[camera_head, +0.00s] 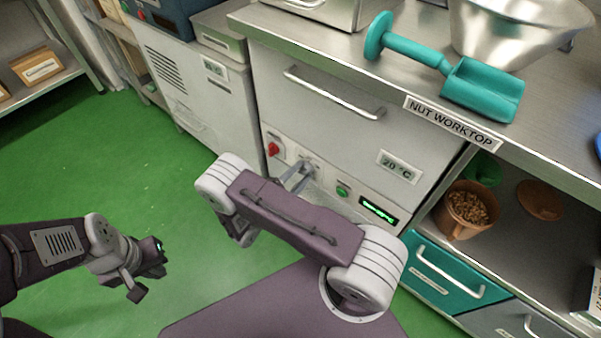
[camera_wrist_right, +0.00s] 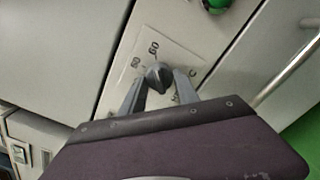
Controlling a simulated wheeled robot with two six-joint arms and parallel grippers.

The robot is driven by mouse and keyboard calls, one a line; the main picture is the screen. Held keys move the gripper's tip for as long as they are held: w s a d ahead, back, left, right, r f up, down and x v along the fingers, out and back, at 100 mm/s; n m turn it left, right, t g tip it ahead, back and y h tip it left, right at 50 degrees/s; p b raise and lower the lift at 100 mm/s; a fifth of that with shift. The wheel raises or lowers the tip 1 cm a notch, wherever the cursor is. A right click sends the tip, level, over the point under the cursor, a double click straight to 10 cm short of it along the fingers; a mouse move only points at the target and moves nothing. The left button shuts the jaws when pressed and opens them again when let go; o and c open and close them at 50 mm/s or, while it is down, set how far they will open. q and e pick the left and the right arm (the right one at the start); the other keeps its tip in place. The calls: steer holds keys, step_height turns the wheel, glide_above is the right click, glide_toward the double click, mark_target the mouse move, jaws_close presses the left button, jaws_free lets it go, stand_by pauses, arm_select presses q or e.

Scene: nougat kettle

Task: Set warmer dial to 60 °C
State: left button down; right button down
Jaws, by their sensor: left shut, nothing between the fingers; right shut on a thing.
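The warmer dial (camera_wrist_right: 158,76) is a dark grey knob on a pale plate (camera_wrist_right: 180,58) printed with numbers, of which 60 and 80 show beside the knob. My right gripper (camera_wrist_right: 159,82) is shut on the dial, one finger on each side of it. Which mark the dial points to is hard to tell. In the head view my right gripper (camera_head: 297,177) is at the warmer's front panel (camera_head: 321,180) and hides most of the dial. My left gripper (camera_head: 151,272) is shut and empty, low over the green floor.
Left of the dial is a red knob (camera_head: 273,149). Right of it are a green button (camera_head: 342,190) and a lit green display (camera_head: 379,210). A 20 °C sign (camera_head: 398,167) is on the drawer front above. A teal scoop (camera_head: 481,89) lies on the worktop.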

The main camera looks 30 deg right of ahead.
stand_by(0.4)
steer(key=shift+m, duration=0.3)
steer(key=c, duration=0.9)
jaws_free()
steer(key=shift+a, duration=0.25)
steer(key=p+v, duration=0.2)
steer(key=v, duration=0.6)
steer(key=shift+s+a+p, duration=0.2)
steer(key=shift+a+p, duration=0.05)
steer(key=shift+p, duration=0.15)
